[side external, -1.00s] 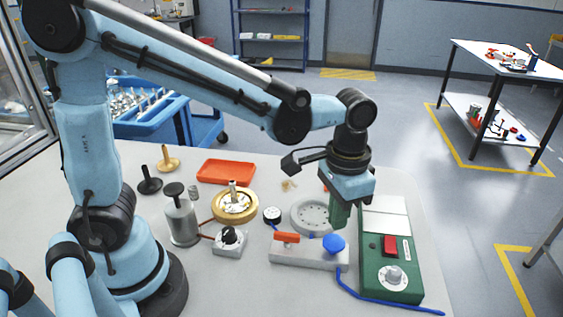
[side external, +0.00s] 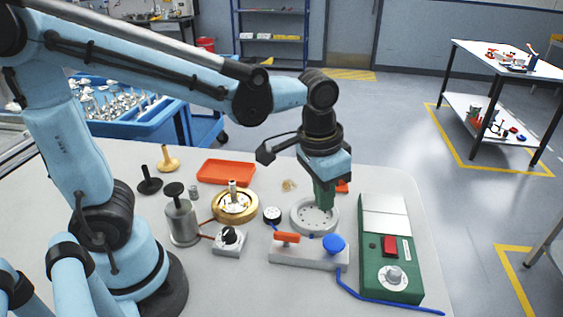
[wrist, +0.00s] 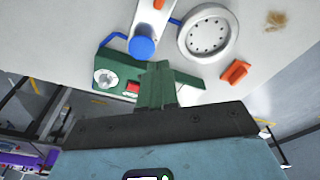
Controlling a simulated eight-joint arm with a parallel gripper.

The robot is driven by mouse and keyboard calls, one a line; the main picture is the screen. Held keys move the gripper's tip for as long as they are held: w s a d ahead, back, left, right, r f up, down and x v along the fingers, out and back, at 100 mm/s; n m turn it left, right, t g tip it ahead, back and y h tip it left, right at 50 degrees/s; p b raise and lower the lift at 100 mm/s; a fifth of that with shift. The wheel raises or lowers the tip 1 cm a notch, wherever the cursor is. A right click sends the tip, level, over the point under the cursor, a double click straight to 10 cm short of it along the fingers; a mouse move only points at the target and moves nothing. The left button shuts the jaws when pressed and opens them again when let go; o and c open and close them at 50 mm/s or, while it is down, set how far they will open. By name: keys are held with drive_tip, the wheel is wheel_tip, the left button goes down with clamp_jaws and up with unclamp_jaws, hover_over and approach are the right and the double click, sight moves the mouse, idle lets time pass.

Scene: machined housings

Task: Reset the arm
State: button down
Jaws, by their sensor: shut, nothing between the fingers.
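My gripper (side external: 325,200) is shut and empty, its green fingers pointing down. In the side external view it hangs over or in front of the round grey plate with holes (side external: 303,217); the exact height is hard to tell. In the wrist view the fingers (wrist: 158,80) show pressed together. The round plate (wrist: 208,32) lies clear of them there, up and to the right. The green box with a red switch and a dial (side external: 390,255) stands to the right of my gripper in the side external view.
A grey block with an orange lever and blue knob (side external: 308,254) sits in front. An orange piece (side external: 342,186) lies behind my gripper. A brass round housing (side external: 235,205), a grey cylinder (side external: 182,222) and a red-orange tray (side external: 226,171) stand to the left.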

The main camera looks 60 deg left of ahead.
drive_tip(key=s+a+r+n+t, duration=0.1)
drive_tip(key=s+a+n+t, duration=0.1)
drive_tip(key=a+t, duration=0.3)
drive_tip(key=shift+s+a+r+t, duration=0.3)
drive_tip(key=shift+s+a, duration=0.6)
drive_tip(key=shift+a, duration=1.2)
